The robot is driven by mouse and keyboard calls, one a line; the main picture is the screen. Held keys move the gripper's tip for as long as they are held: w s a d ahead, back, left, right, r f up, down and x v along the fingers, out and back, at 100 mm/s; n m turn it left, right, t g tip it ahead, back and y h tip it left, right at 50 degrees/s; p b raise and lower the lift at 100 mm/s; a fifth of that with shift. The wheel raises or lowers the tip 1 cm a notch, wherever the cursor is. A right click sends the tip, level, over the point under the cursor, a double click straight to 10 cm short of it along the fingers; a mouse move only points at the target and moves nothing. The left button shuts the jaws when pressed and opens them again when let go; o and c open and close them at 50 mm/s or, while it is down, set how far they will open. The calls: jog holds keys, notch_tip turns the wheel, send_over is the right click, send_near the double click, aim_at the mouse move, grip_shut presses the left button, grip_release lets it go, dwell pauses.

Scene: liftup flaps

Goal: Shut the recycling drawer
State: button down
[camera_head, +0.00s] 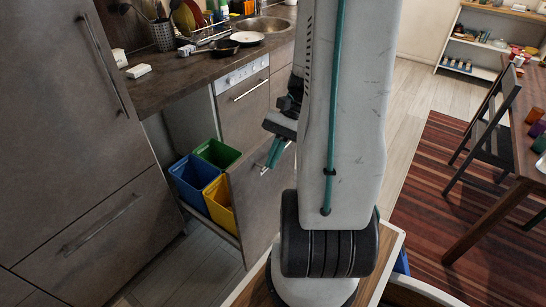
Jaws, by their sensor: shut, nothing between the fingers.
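The recycling drawer (252,200) is pulled out from under the counter, with its grey front panel facing to the right. Inside it stand a blue bin (188,182), a green bin (216,153) and a yellow bin (220,202). The drawer's handle (264,169) is on the outer face of the front, partly hidden. My gripper (274,153) is shut and empty, just by the top edge of the drawer front near the handle. I cannot tell whether it touches the panel. My arm hides part of the view to the right of the drawer.
A tall grey cabinet (70,100) stands left of the drawer, and a dishwasher front (243,100) stands behind it. The counter (180,78) holds a dish rack and pans. A table (505,190) and chair (490,110) stand at right on a striped rug.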

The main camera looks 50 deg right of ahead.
jog(key=s+d+f+m+t+h, duration=0.3)
jog(key=d+f+m+t+h, duration=0.6)
jog(key=d+f+m+t, duration=1.25)
jog(key=w+a+f+g, duration=0.1)
jog(key=w+f+g, duration=0.1)
jog(key=w, duration=1.1)
jog(key=shift+w+a+g, duration=0.25)
jog(key=shift+w+g, duration=0.1)
jog(key=shift+f, duration=0.1)
